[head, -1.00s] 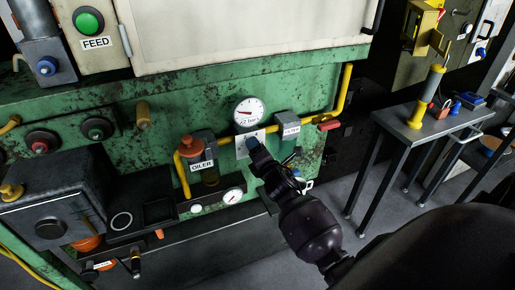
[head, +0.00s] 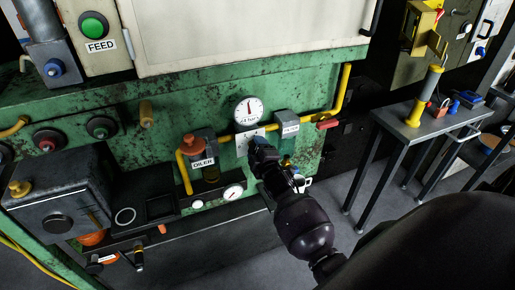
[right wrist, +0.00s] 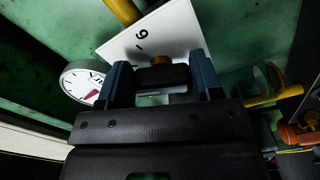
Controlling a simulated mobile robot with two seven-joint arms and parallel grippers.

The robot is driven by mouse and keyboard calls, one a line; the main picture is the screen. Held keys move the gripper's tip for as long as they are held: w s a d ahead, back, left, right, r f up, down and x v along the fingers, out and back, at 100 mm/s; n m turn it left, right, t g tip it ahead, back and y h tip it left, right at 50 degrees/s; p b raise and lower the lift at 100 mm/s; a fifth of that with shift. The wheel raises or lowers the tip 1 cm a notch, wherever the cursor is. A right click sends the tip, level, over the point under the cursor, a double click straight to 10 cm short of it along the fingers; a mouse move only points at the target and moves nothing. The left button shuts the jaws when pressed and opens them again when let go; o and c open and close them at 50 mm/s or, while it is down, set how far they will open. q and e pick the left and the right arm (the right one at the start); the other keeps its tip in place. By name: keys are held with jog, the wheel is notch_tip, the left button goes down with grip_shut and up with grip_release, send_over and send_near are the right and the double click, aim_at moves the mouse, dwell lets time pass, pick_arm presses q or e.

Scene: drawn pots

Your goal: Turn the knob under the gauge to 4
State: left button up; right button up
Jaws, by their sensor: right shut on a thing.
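The round white gauge (head: 248,110) is on the green machine front, its red needle pointing nearly straight up; small print on its face is hard to read. Its edge also shows in the right wrist view (right wrist: 82,84). Below it is a white plate (head: 242,146) with a numeral, seen in the right wrist view (right wrist: 142,38). My right gripper (head: 258,144) covers the knob in the head view. In the wrist view its blue fingers (right wrist: 157,84) are shut on the dark knob (right wrist: 165,77), in front of a brass-coloured part. My left gripper is out of view.
A yellow pipe (head: 300,126) runs beside the plate to a red handle (head: 328,124). The oiler (head: 201,148) is to the left, a grey labelled box (head: 287,122) to the right. A small gauge (head: 233,192) sits below. A grey side table (head: 440,122) stands at right.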

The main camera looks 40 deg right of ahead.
jog(key=shift+f+m, duration=0.1)
jog(key=shift+m, duration=0.3)
jog(key=o, duration=0.9)
jog(key=v, duration=1.1)
jog(key=shift+p, duration=0.35)
